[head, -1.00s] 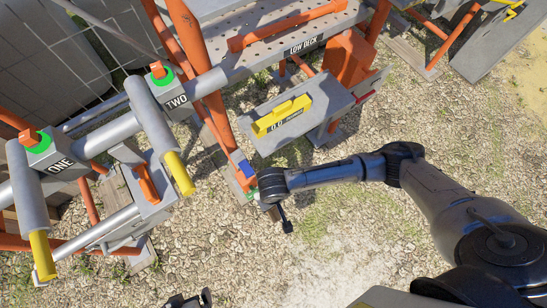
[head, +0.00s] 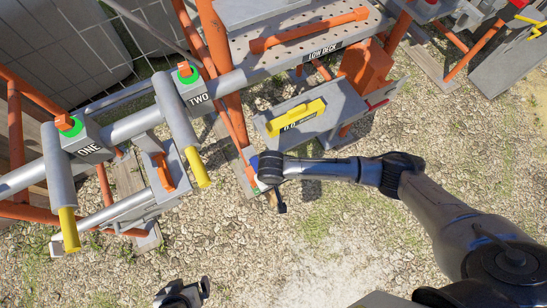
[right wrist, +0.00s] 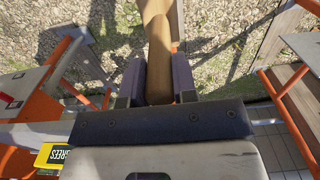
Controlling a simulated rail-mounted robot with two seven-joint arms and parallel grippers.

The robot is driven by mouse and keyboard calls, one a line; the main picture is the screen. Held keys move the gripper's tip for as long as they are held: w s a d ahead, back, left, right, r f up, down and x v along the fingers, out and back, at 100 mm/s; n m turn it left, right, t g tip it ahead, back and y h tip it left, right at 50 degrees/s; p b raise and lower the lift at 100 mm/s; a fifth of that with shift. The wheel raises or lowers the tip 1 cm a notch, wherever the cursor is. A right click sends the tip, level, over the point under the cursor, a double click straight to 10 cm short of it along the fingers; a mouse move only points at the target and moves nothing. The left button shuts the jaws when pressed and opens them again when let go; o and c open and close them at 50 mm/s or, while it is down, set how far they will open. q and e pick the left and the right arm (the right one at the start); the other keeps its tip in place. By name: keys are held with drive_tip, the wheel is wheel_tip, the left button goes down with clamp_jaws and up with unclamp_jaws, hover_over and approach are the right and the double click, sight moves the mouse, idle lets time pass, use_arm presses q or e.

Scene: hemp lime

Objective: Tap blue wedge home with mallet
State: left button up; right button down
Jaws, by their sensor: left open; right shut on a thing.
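My right gripper (right wrist: 160,80) is shut on a pale wooden handle (right wrist: 157,45), which runs up out of the right wrist view; the mallet head is not clearly visible. In the head view my right arm reaches in from the right, and its wrist end hides the handle and fingers. A small blue patch (head: 254,162) shows just left of that end, beside the orange post foot; it may be the blue wedge, but it is mostly hidden and its seating cannot be told. My left gripper (head: 186,291) is open and empty at the bottom edge, over gravel.
Grey couplers labelled ONE (head: 88,148) and TWO (head: 198,97) hold orange wedges in green. A perforated deck (head: 350,42) marked LOW DECK is at the top.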

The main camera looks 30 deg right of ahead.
drive_tip(key=w, duration=0.5)
drive_tip(key=shift+w, duration=0.2)
idle(0.3)
drive_tip(key=shift+r, duration=0.1)
